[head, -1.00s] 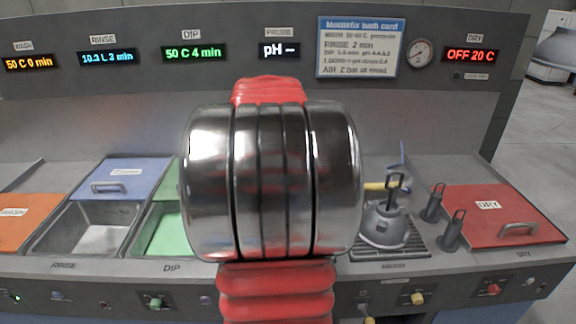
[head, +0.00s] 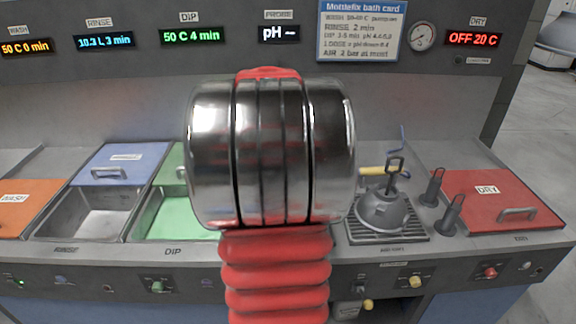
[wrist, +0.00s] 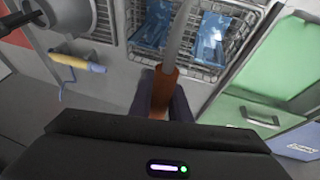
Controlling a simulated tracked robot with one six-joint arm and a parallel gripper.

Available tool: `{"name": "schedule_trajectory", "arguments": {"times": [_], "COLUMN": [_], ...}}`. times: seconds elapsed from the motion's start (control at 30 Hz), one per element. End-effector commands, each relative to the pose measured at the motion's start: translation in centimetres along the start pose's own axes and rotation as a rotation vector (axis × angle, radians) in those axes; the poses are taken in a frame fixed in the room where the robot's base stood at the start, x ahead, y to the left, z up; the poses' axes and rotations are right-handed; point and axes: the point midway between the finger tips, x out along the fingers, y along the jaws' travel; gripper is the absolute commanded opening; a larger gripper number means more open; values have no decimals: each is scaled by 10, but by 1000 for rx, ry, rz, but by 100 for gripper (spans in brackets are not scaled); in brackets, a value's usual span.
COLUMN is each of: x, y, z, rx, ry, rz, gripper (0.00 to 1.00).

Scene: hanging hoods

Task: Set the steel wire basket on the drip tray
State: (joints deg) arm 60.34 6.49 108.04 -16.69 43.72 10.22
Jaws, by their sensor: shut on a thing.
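The steel wire basket (wrist: 232,62), with blue pieces inside, shows at the top of the wrist view. My gripper (wrist: 163,98) is shut on its upright brown grip. The basket's underside is hidden, so I cannot tell whether it touches anything. In the head view my arm hides the basket and gripper. The slatted drip tray (head: 415,237) lies right of my arm there. A grey bell-shaped vessel (head: 384,208) with a black loop handle stands on it. Part of the tray's slats (wrist: 106,18) shows left of the basket in the wrist view.
The rinse bath (head: 88,222) and green dip bath (head: 165,220) lie open left of my arm. Two black-handled grey pieces (head: 450,215) stand between the tray and the red dry lid (head: 490,198). A yellow-handled tool (wrist: 78,63) with a blue hook lies behind the tray.

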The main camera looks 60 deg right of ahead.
Motion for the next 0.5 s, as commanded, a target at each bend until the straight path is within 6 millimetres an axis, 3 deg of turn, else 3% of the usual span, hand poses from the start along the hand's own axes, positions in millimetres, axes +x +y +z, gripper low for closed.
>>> {"name": "schedule_trajectory", "arguments": {"times": [0.17,0.2,0.43,0.5], "x": [0,1,1,1], "y": [0,0,0,0], "z": [-1,0,0,0], "rx": [0,0,0,0], "ry": [4,0,0,0], "rz": [0,0,0,0], "gripper": [0,19,35,35]}}
